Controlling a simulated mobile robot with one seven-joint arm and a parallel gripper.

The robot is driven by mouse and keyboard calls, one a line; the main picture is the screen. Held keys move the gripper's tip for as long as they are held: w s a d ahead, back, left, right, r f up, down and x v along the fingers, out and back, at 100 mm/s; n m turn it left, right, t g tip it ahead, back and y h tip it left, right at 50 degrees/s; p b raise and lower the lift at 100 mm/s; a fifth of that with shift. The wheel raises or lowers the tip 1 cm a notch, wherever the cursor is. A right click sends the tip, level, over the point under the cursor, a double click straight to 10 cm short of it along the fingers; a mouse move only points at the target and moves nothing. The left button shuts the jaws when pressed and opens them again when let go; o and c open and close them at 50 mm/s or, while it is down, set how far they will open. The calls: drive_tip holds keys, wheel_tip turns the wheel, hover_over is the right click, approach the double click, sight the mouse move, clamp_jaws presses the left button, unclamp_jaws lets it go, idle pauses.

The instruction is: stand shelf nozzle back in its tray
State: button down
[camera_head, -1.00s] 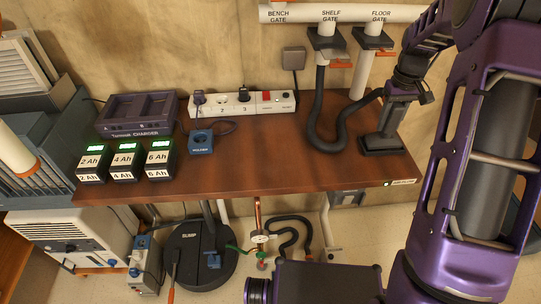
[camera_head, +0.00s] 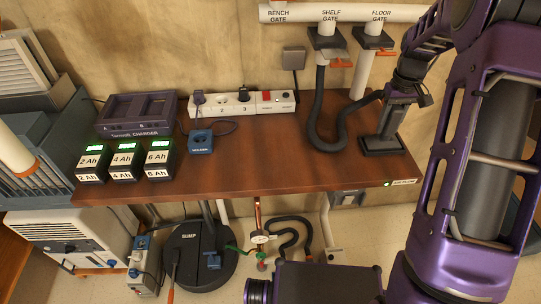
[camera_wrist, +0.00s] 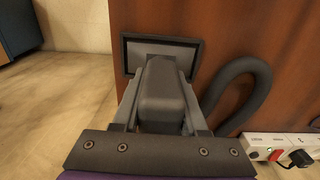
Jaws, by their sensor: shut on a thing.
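The grey shelf nozzle (camera_wrist: 162,95) is between the fingers of my gripper (camera_wrist: 160,118) in the wrist view, and the gripper is shut on it. In the head view my gripper (camera_head: 396,103) is above the right end of the bench. The nozzle's lower end is over the dark-rimmed rectangular tray (camera_head: 384,153), which also shows in the wrist view (camera_wrist: 126,58). The nozzle looks near upright. I cannot tell whether its lower end is fully seated, since the nozzle and fingers hide it. A dark hose (camera_head: 317,110) loops from the shelf gate (camera_head: 327,40) toward the nozzle.
The bench (camera_head: 262,165) is clear in the middle. A small sign (camera_head: 403,182) is on its front right edge.

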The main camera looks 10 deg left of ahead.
sight(396, 106)
unclamp_jaws()
drive_tip(key=shift+f, duration=0.1)
idle(0.5)
drive_tip(key=shift+r+p, duration=1)
drive_tip(key=shift+r, duration=2.55)
